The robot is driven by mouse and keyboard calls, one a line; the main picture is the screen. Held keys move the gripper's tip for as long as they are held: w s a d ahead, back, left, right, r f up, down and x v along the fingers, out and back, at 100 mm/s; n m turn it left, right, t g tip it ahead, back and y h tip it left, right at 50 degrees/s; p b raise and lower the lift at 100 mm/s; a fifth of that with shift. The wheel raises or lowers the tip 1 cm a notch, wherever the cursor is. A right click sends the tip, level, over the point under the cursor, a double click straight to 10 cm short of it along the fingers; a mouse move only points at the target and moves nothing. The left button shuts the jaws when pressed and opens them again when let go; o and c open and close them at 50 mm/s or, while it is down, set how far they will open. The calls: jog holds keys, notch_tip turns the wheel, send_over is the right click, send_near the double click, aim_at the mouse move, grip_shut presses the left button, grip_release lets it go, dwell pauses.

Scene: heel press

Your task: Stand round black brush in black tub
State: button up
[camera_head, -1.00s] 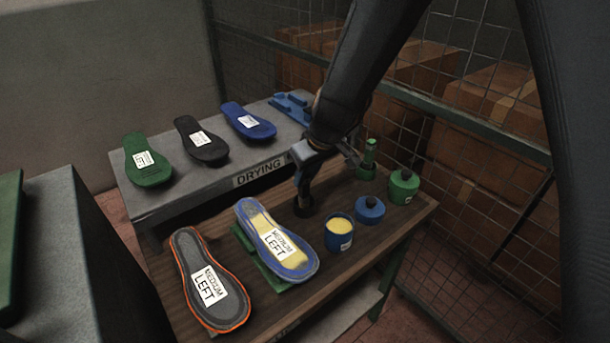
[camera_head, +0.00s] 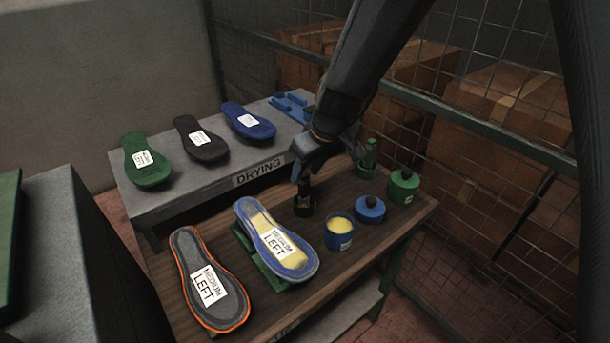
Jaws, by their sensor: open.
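The black tub (camera_head: 304,207) stands on the wooden bench behind the blue-and-yellow insole. The dark round brush (camera_head: 304,188) stands upright in it, its upper part showing above the rim. My gripper (camera_head: 303,169) is open just above the brush, at the top of its handle. The arm hides part of the jaws, and I cannot tell whether a finger still touches the handle.
An open blue pot of yellow paste (camera_head: 340,228), a blue lidded pot (camera_head: 370,209) and a green lidded pot (camera_head: 404,187) stand to the right. A green brush (camera_head: 369,153) stands in a green tub behind. Labelled soles lie on the bench and the drying shelf (camera_head: 205,180).

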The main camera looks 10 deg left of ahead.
jog(key=b+v, duration=0.2)
jog(key=v, duration=0.8)
jog(key=s+d+f+m+h, duration=0.1)
jog(key=s+d+f+m, duration=0.1)
jog(key=d, duration=0.7)
jog(key=s+d+f+m+h, duration=0.1)
jog(key=s+d+f+m, duration=0.2)
jog(key=s+d, duration=0.3)
jog(key=s+d+f+m+g+h, duration=0.1)
jog(key=s+d+m, duration=0.3)
jog(key=d, duration=0.9)
jog(key=shift+s+d+f+m, duration=0.35)
jog(key=shift+f+m, duration=0.15)
jog(key=shift+f, duration=0.35)
notch_tip(320, 180, down, 3)
jog(key=shift+r+g+b, duration=0.15)
jog(key=shift+g+b, duration=0.15)
jog(key=shift+b, duration=0.9)
